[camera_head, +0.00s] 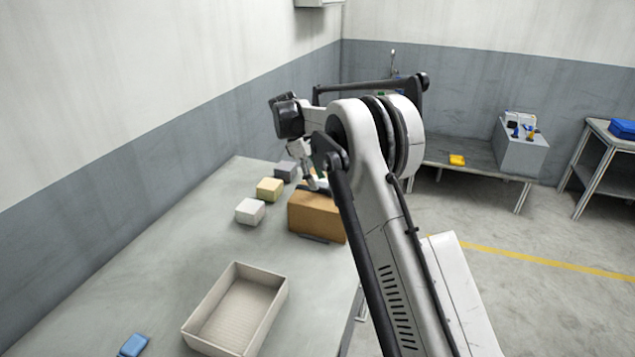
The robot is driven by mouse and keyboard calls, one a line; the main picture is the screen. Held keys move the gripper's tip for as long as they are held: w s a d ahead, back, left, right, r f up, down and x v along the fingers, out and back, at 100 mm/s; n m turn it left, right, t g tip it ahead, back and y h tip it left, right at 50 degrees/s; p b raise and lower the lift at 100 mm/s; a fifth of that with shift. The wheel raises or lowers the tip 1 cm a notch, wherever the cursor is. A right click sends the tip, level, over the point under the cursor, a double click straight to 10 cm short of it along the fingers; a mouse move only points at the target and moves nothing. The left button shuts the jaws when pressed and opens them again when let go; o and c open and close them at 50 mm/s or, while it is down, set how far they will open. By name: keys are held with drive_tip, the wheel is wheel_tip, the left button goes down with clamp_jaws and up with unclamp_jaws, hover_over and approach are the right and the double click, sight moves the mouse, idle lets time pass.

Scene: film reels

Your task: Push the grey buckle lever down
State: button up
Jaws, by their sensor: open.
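I cannot make out a grey buckle lever in the head view. A brown box (314,217) stands on the grey table, and a thin dark grey piece (314,239) shows low along its near side; I cannot tell what it is. My arm reaches over the table from the right, with its end pointing down. My gripper (318,186) is at the top of the brown box, small and partly hidden by my own arm. It is open. I cannot tell whether it touches the box.
White (250,211), yellow (269,189) and grey (286,171) blocks stand left of the brown box. An empty beige tray (192,338) and a blue item (133,345) lie nearer on the table. A wall runs along the left. A low bench (478,166) stands behind at right.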

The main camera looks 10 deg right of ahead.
drive_tip(key=v, duration=1)
drive_tip(key=shift+a+r, duration=0.15)
drive_tip(key=shift+r, duration=0.15)
drive_tip(key=shift+w, duration=0.1)
drive_tip(key=s+d+r+m+t+y, duration=0.15)
drive_tip(key=s+r, duration=0.25)
drive_tip(key=s, duration=0.4)
drive_tip(key=s+d+r+m+t, duration=0.1)
drive_tip(key=s+r+m+t, duration=0.1)
drive_tip(key=s+r, duration=0.35)
drive_tip(key=s+d+r+m+t+y, duration=0.1)
drive_tip(key=s+d+r+m, duration=0.15)
drive_tip(key=s, duration=0.75)
drive_tip(key=s+f+m+t, duration=0.1)
drive_tip(key=s+f, duration=0.3)
drive_tip(key=s, duration=0.4)
drive_tip(key=s+f+m+t+y+b, duration=0.1)
drive_tip(key=s+f, duration=0.3)
drive_tip(key=s, duration=0.5)
drive_tip(key=s+f+m+t, duration=0.3)
drive_tip(key=s+f, duration=0.1)
drive_tip(key=s, duration=0.4)
drive_tip(key=shift+s+f+m+b, duration=0.25)
drive_tip(key=shift+s+m+b, duration=0.05)
drive_tip(key=shift+s+b, duration=0.05)
